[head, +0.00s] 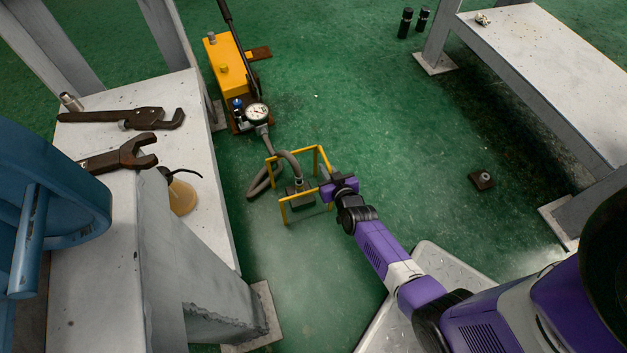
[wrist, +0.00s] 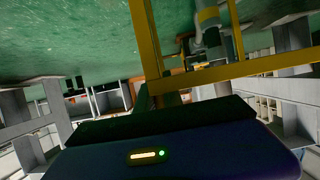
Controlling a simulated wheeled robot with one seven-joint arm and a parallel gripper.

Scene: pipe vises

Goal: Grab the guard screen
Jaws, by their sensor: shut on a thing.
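The guard screen is a small yellow frame (head: 298,156) standing around a grey hose fitting on the green floor in the head view. My purple gripper (head: 328,190) is at its right side, shut on a yellow bar of it. In the wrist view a yellow upright of the guard screen (wrist: 146,40) runs down to my gripper (wrist: 160,98), and a yellow cross bar goes off to the right. The fingertips are mostly hidden behind the dark gripper body there. I cannot tell whether the frame touches the floor all around.
A yellow hydraulic pump (head: 229,75) with a gauge (head: 257,112) and hose stands behind the frame. A grey bench (head: 210,215) with wrenches is at left, another bench (head: 550,70) at right. A small rusty block (head: 482,179) lies on the floor. Floor between is mostly clear.

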